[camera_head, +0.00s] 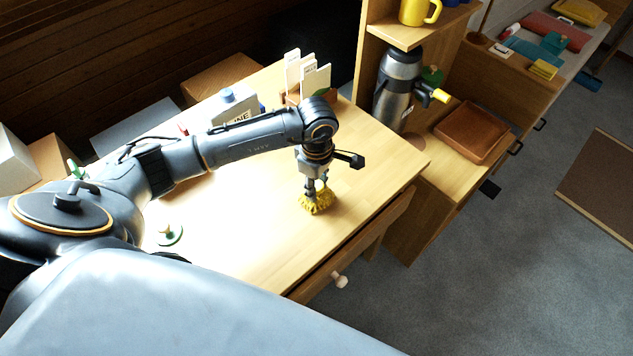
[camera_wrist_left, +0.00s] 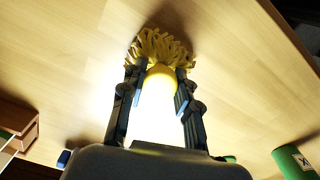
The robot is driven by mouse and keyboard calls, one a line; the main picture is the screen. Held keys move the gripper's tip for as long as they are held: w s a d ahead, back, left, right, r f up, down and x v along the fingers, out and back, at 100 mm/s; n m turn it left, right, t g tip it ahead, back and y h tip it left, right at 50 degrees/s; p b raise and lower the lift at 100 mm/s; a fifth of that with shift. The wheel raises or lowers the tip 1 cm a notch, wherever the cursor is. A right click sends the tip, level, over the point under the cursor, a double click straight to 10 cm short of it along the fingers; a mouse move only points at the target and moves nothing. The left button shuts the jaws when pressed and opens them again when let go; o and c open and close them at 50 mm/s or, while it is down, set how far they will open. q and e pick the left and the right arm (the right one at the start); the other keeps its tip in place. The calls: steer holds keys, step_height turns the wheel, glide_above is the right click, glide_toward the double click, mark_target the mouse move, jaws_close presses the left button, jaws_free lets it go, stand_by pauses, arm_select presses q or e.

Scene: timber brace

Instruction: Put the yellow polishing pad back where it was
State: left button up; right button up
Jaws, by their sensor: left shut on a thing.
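The yellow polishing pad (camera_head: 316,202) has a shaggy, fringed edge and sits at or just above the wooden table top (camera_head: 262,228), near its right part. I cannot tell whether it touches the table. My left gripper (camera_head: 317,184) points down and is shut on the pad from above. In the left wrist view the pad (camera_wrist_left: 160,50) shows its fringe beyond the fingertips, and its rounded yellow middle lies between the two fingers of the gripper (camera_wrist_left: 160,92). A bright glare hides part of the space between the fingers. My right gripper is not in view.
A green round object (camera_head: 169,235) lies on the table to the left. Card holders (camera_head: 308,78) and a blue-topped bottle (camera_head: 228,97) stand along the back. A shelf unit with a steel flask (camera_head: 398,88) and a brown tray (camera_head: 471,133) stands right.

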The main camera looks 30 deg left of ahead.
mark_target(317, 185)
arm_select(q)
steer(key=shift+f, duration=0.2)
steer(key=o, duration=1.1)
steer(key=shift+r, duration=0.15)
steer(key=shift+r, duration=0.2)
step_height(317, 185, up, 12)
steer(key=b, duration=0.2)
steer(key=shift+f, duration=0.15)
